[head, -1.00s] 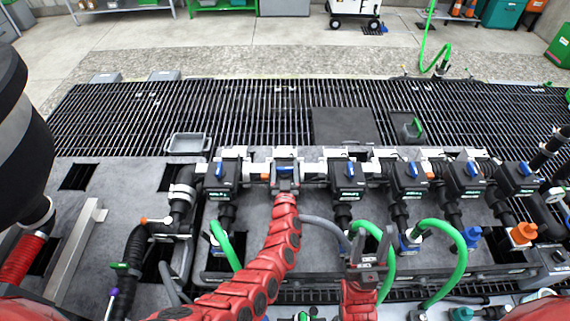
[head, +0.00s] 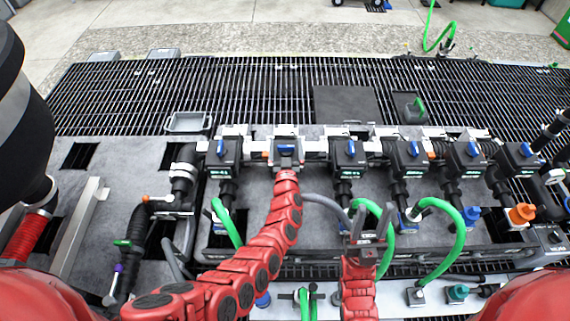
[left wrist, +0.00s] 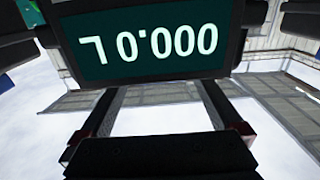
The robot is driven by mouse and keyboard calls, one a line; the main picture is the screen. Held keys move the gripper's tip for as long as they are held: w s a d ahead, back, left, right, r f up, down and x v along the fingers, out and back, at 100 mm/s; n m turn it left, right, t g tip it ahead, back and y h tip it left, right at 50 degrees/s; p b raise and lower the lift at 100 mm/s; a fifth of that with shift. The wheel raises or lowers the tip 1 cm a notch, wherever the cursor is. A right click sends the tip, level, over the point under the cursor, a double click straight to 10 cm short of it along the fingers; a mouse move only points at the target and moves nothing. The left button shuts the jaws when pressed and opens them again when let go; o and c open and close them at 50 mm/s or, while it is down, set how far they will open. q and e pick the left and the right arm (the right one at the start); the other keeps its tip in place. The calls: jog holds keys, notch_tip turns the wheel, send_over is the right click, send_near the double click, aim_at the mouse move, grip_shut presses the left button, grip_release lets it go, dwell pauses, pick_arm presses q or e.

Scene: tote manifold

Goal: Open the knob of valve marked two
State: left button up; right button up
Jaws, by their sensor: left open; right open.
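Several black valve units with blue knobs stand in a row along a pipe manifold. The second from the left, with its blue knob (head: 285,149), is largely hidden by my left gripper (head: 286,157). I cannot read its number. My left gripper is open at this knob, and I cannot tell whether the fingers touch it. In the left wrist view, the left gripper (left wrist: 160,122) has its fingers apart below a display (left wrist: 150,38) reading 0.000 L upside down. My right gripper (head: 369,222) is open and empty, low in front of the manifold, near a green hose.
Neighbouring valves with blue knobs stand close by, at the left (head: 221,148) and the right (head: 350,149). Green hoses (head: 455,240) and a grey hose (head: 325,203) loop in front. A grey tray (head: 187,123) lies behind. The black floor grating beyond is mostly clear.

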aim_at(285, 147)
pick_arm(q)
jog(key=shift+a+r+b, duration=0.2)
jog(key=shift+r+b, duration=0.1)
jog(key=shift+r, duration=0.95)
jog(key=shift+s+d+r, duration=0.1)
jog(key=shift+s+r, duration=0.15)
jog(key=shift+s, duration=0.1)
jog(key=s+r+b, duration=0.1)
jog(key=s+b, duration=0.3)
jog(key=s, duration=1.1)
jog(key=shift+s+r, duration=0.15)
jog(key=shift+r, duration=0.1)
